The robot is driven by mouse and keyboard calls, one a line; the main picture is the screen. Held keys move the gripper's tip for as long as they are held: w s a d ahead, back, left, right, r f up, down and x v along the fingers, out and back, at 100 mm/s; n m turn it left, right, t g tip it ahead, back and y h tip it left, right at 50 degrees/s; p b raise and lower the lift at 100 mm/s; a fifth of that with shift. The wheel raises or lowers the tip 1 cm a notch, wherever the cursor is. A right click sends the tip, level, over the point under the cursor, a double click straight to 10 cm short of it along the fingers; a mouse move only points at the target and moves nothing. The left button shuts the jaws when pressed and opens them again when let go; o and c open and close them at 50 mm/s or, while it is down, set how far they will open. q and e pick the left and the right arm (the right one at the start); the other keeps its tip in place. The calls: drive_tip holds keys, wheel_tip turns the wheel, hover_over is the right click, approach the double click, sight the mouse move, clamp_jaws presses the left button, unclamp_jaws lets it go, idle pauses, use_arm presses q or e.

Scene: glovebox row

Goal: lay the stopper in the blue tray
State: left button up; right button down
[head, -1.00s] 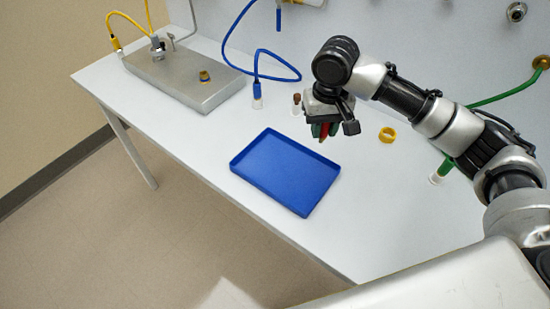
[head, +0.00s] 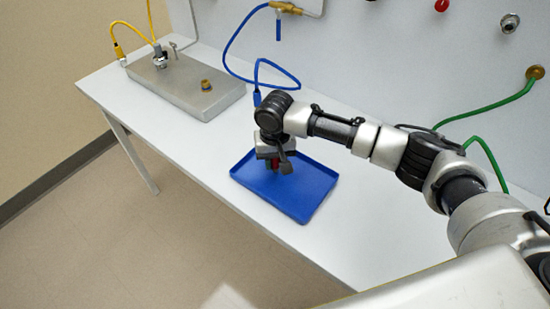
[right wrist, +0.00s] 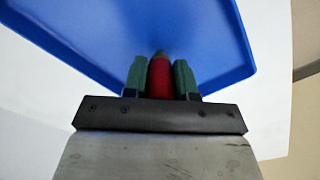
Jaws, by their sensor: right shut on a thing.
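The blue tray (head: 318,190) lies flat on the white table, in the middle of the head view. It fills the upper part of the right wrist view (right wrist: 215,45). My right gripper (head: 274,168) points down over the left part of the tray. It is shut on the red stopper (right wrist: 160,80), which sits between the green finger pads and has a darker tip. In the head view only a bit of red shows below the jaws. I cannot tell whether the stopper touches the tray floor. My left gripper is not in view.
A grey metal box (head: 185,88) with a brass fitting (head: 206,85) and yellow hose stands at the back left. A blue hose (head: 228,62) hangs at the wall, a green hose (head: 500,102) at the right. White table (head: 170,140) is clear left of the tray.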

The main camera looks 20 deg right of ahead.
drive_tip(key=shift+f, duration=0.15)
drive_tip(key=c, duration=0.9)
unclamp_jaws()
wheel_tip(320, 180, up, 12)
drive_tip(key=shift+r+b, duration=0.2)
drive_tip(key=shift+b, duration=0.35)
drive_tip(key=shift+f, duration=0.1)
